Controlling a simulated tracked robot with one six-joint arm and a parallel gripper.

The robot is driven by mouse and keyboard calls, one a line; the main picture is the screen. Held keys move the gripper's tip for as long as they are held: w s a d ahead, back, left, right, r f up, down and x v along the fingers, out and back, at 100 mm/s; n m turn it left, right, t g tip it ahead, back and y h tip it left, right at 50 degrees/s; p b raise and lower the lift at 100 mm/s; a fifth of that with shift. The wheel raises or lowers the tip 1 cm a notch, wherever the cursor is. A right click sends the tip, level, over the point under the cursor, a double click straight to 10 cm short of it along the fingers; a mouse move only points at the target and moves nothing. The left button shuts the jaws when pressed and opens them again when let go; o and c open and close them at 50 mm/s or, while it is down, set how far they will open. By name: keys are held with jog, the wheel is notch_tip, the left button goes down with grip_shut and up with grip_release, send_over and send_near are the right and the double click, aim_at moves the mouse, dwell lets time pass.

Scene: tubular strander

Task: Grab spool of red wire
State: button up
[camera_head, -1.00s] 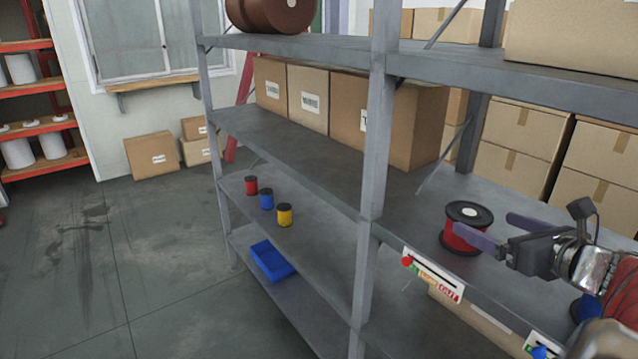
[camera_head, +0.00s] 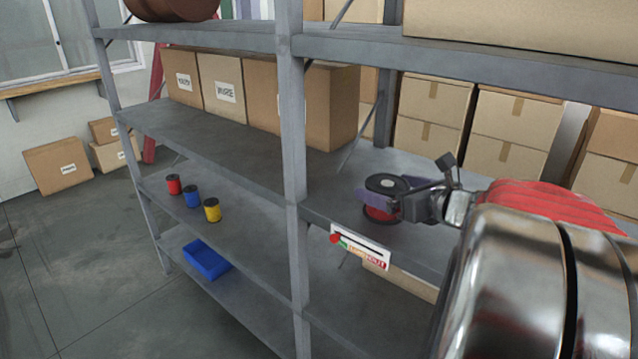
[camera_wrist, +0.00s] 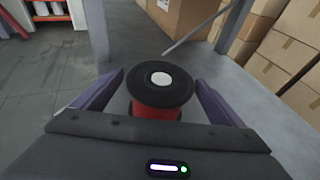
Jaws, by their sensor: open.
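The spool of red wire (camera_head: 381,214) stands upright on the shelf, with a black top flange and a pale hub. In the wrist view the spool (camera_wrist: 160,94) sits between the two purple fingers of my gripper (camera_wrist: 160,92), with a gap on each side. In the head view my gripper (camera_head: 385,197) reaches in from the right at the spool, and its near finger covers part of the red side. The gripper is open and holds nothing.
A grey shelf post (camera_head: 292,150) rises left of the spool. Cardboard boxes (camera_head: 300,105) stand behind it on the same shelf. Small red, blue and yellow spools (camera_head: 192,197) and a blue bin (camera_head: 206,259) are on lower shelves. A label strip (camera_head: 360,247) is on the shelf's front edge.

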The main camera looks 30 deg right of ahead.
jog(key=x, duration=0.5)
jog(key=shift+s, duration=0.1)
jog(key=shift+c, duration=0.2)
jog(key=c, duration=1.3)
